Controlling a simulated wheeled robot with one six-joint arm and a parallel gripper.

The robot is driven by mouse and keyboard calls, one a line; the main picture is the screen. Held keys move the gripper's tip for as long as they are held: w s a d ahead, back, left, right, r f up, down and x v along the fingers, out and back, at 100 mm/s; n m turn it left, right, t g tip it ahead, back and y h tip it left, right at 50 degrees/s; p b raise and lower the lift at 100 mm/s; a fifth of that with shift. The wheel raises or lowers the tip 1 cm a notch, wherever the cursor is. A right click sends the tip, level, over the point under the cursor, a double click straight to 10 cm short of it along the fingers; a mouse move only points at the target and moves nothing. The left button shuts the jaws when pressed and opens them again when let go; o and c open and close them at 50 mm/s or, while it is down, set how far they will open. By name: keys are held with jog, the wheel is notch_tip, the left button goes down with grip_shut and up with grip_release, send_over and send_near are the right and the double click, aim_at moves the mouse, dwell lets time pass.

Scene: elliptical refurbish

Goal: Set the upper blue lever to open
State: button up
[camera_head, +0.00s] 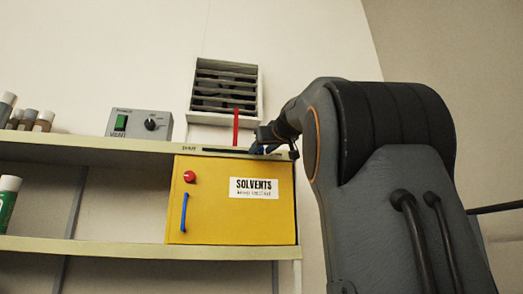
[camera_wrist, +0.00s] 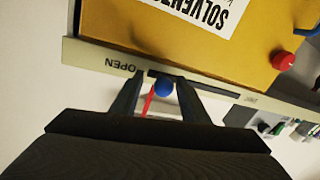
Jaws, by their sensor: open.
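The upper blue lever shows as a round blue knob (camera_wrist: 164,88) at a dark slot in the pale shelf edge, in the wrist view. It sits near the slot end beside the printed word OPEN (camera_wrist: 123,66). My gripper (camera_wrist: 158,90) is open, with one finger on each side of the knob; I cannot tell whether either touches it. In the head view my gripper (camera_head: 268,141) is at the right end of the upper shelf edge and mostly hides the lever; only a little blue shows there.
Below the shelf is a yellow SOLVENTS cabinet (camera_head: 225,226) with a red knob (camera_head: 189,176) and a lower blue handle (camera_head: 184,212). A red rod (camera_head: 236,128) stands close to my gripper, below a wall vent (camera_head: 225,87). A grey control box (camera_head: 139,124) and bottles stand farther left.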

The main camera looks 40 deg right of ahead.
jog(key=shift+a, duration=0.1)
jog(key=b+v, duration=0.3)
jog(key=v, duration=0.4)
jog(key=shift+s, duration=0.35)
jog(key=shift+s, duration=0.1)
